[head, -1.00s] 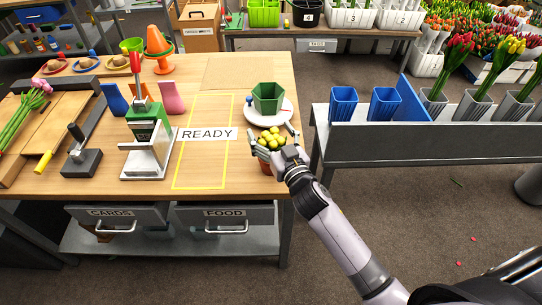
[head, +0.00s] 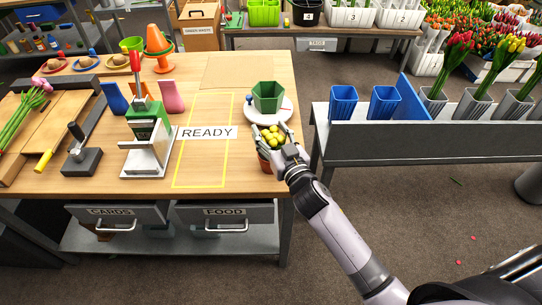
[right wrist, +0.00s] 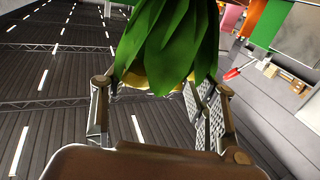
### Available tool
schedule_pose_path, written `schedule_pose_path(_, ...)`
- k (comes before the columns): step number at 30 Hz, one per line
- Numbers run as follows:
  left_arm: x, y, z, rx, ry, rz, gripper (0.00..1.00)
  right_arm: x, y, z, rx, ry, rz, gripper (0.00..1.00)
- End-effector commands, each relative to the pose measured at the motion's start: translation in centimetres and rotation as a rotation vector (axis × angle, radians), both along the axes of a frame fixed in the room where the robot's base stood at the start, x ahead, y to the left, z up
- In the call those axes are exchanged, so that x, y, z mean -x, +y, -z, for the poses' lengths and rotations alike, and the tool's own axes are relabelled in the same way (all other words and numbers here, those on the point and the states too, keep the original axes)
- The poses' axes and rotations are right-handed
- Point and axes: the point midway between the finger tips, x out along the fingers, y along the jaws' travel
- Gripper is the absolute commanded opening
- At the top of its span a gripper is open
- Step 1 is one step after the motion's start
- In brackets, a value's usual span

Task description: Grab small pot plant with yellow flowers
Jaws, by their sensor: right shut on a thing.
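The small pot plant with yellow flowers (head: 271,138) stands at the right edge of the wooden table. Its terracotta pot shows below the flowers, partly hidden by my right gripper. My right gripper (head: 270,147) is shut on the plant, with its fingers on either side of the yellow blooms. In the right wrist view, green leaves (right wrist: 168,45) fill the space between the fingers, with a little yellow beneath them. The pot is not clearly visible in that view. My left gripper is not in view.
A green hexagonal pot (head: 267,97) stands on a white plate (head: 287,112) just behind the plant. A READY sign (head: 207,133) lies in the yellow-outlined area to the left. A grey rack with blue holders (head: 343,102) stands to the right, across a gap.

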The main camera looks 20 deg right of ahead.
Motion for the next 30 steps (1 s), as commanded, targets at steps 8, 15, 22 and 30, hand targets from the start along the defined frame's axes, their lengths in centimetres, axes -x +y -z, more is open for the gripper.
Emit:
schedule_pose_path(8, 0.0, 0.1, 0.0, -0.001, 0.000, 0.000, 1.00, 0.0, 0.0, 0.0, 0.001, 0.000, 0.000, 0.04)
schedule_pose_path(15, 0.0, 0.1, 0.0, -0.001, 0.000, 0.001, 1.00, 0.0, 0.0, -0.1, 0.001, -0.002, 0.000, 0.00)
schedule_pose_path(22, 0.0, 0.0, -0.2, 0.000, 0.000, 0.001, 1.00, -0.1, -0.1, -1.1, 0.000, -0.005, 0.000, 0.00)
schedule_pose_path(30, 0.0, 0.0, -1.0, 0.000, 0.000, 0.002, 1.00, 0.0, 0.0, -6.3, 0.003, -0.010, -0.002, 0.00)
